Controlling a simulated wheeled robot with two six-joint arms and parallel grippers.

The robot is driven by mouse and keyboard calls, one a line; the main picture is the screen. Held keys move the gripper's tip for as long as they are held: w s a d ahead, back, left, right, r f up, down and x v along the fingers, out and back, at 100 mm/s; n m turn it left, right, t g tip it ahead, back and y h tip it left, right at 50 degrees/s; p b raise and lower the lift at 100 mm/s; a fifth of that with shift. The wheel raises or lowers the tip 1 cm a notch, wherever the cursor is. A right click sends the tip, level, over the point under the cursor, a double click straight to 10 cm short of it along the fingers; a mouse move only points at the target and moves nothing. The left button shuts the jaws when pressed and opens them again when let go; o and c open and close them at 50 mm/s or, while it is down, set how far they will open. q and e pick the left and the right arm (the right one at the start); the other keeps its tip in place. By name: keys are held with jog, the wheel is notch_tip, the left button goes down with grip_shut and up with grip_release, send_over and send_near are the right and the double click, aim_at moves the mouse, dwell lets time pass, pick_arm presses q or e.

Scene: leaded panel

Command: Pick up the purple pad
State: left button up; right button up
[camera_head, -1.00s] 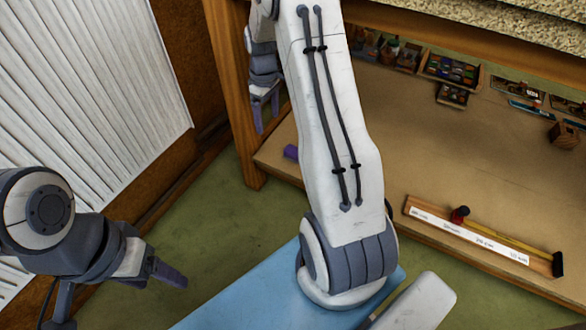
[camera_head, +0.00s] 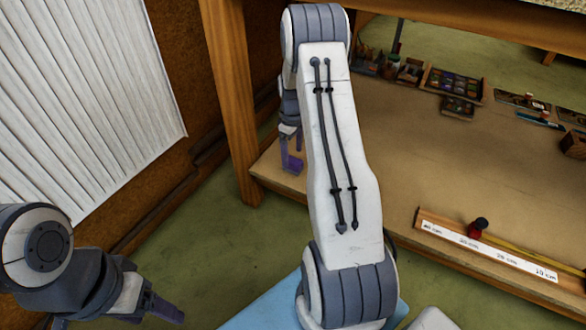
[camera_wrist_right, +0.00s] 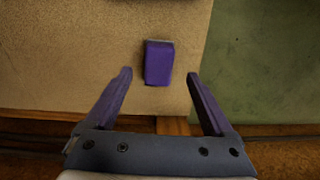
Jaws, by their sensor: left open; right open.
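The purple pad (camera_wrist_right: 158,62) is a small block lying on the tan board near its edge, in the right wrist view. My right gripper (camera_wrist_right: 160,76) is open, with its two purple fingers on either side of the pad's near end and a gap to each. The pad seems not to be held. In the head view my right gripper (camera_head: 291,160) is low over the board's left end, and the pad cannot be told apart from the fingers there. My left gripper (camera_head: 120,317) is open and empty at the lower left, partly cut off by the frame.
The tan shelf board (camera_head: 400,150) sits under a wooden bench, with a wooden leg (camera_head: 230,100) close left of my right gripper. Trays and small boxes (camera_head: 455,85) stand at the back. A ruler strip (camera_head: 490,245) lies at the front right. The board's middle is clear.

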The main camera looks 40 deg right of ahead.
aim_at(293, 160)
notch_tip(293, 160, down, 4)
jog(key=b, duration=0.3)
jog(key=shift+d+f, duration=0.1)
jog(key=shift+f, duration=0.15)
jog(key=shift+r, duration=0.1)
grip_shut()
jog(key=shift+r, duration=0.15)
notch_tip(293, 160, up, 10)
jog(key=p, duration=0.6)
jog(key=shift+p, duration=0.35)
